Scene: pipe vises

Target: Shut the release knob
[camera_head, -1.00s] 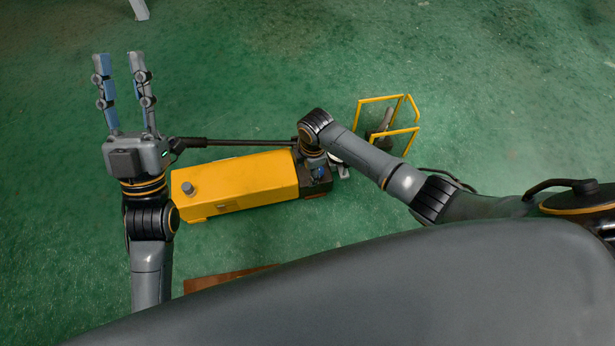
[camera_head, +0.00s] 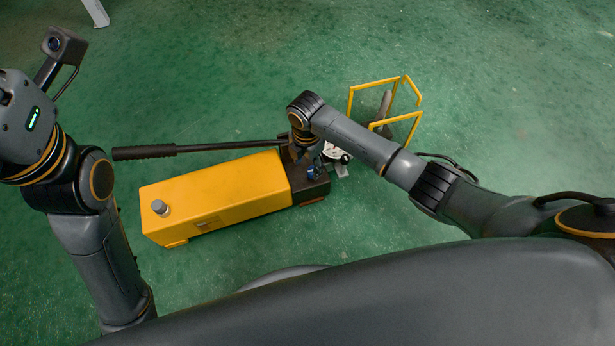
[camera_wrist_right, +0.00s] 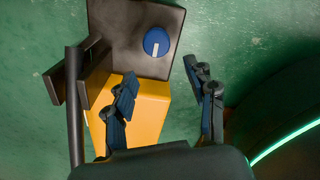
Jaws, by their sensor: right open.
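The release knob (camera_wrist_right: 156,42) is a round blue knob with a white bar across it, on the dark end block of the yellow pump (camera_head: 215,195). In the head view the blue knob (camera_head: 314,172) shows partly, close beside my right gripper (camera_head: 302,152). In the right wrist view my right gripper (camera_wrist_right: 163,76) is open and empty. Its two fingers are apart, and the knob shows beyond the gap between their tips, with no contact visible. My left arm is at the left edge of the head view; its fingers are out of frame.
The pump's long black lever (camera_head: 195,148) runs along its far side. A yellow-framed vise (camera_head: 385,105) stands to the right, behind my right forearm. A small metal cap (camera_head: 159,207) sits on the pump's left end. The green floor around is mostly clear.

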